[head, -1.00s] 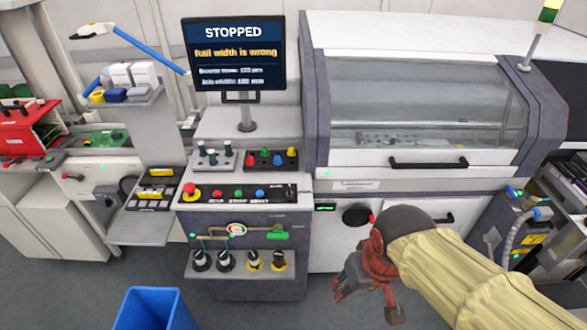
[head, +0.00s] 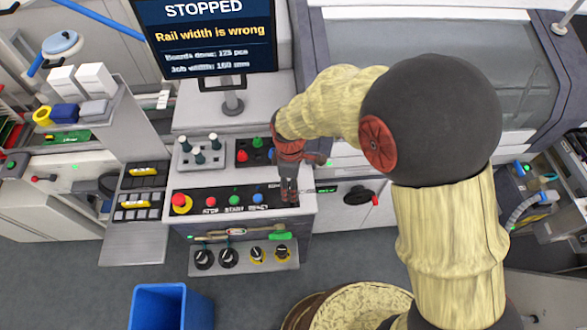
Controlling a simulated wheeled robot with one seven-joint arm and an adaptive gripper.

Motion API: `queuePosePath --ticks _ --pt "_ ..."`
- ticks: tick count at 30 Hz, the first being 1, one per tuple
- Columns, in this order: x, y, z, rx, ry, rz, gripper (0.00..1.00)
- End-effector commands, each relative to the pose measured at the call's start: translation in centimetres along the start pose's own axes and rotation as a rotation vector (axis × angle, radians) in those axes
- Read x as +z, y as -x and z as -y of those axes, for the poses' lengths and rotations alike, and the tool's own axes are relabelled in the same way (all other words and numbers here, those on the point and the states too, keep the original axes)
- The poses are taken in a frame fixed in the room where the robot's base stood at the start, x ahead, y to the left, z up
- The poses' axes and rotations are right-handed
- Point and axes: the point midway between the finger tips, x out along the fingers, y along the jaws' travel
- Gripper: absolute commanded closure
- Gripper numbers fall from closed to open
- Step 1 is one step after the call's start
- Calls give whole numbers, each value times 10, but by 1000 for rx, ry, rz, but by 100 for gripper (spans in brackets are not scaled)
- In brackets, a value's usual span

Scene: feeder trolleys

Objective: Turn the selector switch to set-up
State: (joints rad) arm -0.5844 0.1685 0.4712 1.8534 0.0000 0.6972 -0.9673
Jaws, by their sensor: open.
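The control panel (head: 220,210) is a dark strip on the grey cabinet. It carries a red emergency button on a yellow base (head: 181,203), then red, green and blue buttons in a row. My gripper (head: 289,194) is open and points down over the right end of this panel. The selector switch is at that end and is mostly hidden by my fingers. I cannot tell its position, or whether my fingers touch it or are just above it. The screen (head: 210,38) reads STOPPED and "Rail width is wrong".
Behind the panel stand a grey block with dark-topped pins (head: 200,158) and a dark block with coloured pegs (head: 243,153), close to my gripper. A shelf with several dark knobs (head: 243,268) is below. A blue bin (head: 172,308) stands on the floor.

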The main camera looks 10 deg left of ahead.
Motion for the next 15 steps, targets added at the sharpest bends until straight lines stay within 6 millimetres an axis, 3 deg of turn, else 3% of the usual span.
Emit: queuePosePath --ticks 3,10,15 --pt "-8 6 -11 29 105 -18 53" --pt "-10 6 -14 43 239 -23 53" --pt "-10 -7 -14 41 258 -21 53"
